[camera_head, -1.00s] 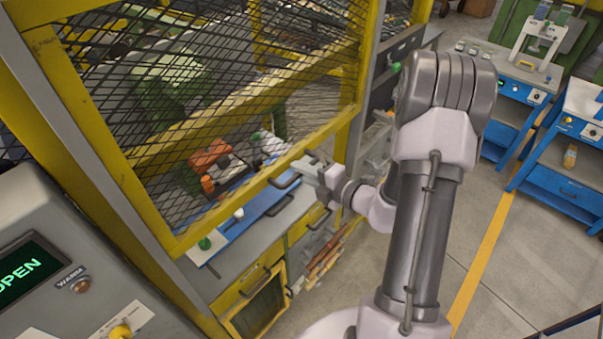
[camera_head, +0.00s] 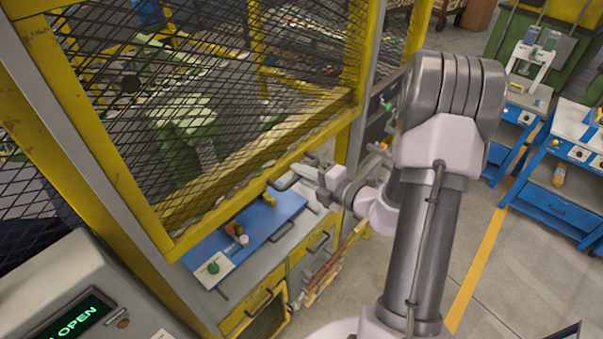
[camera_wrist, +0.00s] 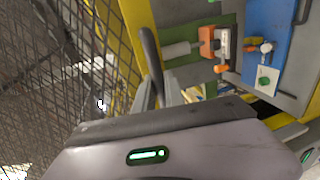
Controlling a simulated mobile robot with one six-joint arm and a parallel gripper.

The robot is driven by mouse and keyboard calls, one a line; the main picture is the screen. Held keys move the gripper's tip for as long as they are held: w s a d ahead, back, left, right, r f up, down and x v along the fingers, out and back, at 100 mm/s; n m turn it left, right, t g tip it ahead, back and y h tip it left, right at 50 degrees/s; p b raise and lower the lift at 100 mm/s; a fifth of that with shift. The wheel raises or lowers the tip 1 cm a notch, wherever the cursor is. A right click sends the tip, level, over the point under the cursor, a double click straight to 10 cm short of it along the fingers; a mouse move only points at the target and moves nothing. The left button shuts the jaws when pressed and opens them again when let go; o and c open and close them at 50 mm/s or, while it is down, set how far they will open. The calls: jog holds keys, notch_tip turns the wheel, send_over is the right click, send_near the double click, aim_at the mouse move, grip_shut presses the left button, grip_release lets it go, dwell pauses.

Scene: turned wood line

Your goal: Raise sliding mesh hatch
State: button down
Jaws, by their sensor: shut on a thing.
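The mesh hatch is a yellow frame filled with dark wire mesh, and its lower rail (camera_head: 236,203) slants across the head view. A dark bar handle (camera_head: 283,184) sticks out from this rail. My gripper (camera_head: 314,170) is at the right end of the handle and shut on it; the fingertips are small there. A gap is open below the lower rail.
Below the rail a bench carries a blue mat (camera_head: 262,232) with small items and a white card with a green knob (camera_head: 213,267). An orange device (camera_wrist: 208,42) shows in the wrist view. A control box (camera_head: 75,290) reading OPEN stands at lower left.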

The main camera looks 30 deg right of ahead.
jog(key=c, duration=1.4)
grip_release()
jog(key=b+v, duration=0.2)
jog(key=v, duration=1.5)
jog(key=shift+s, duration=0.25)
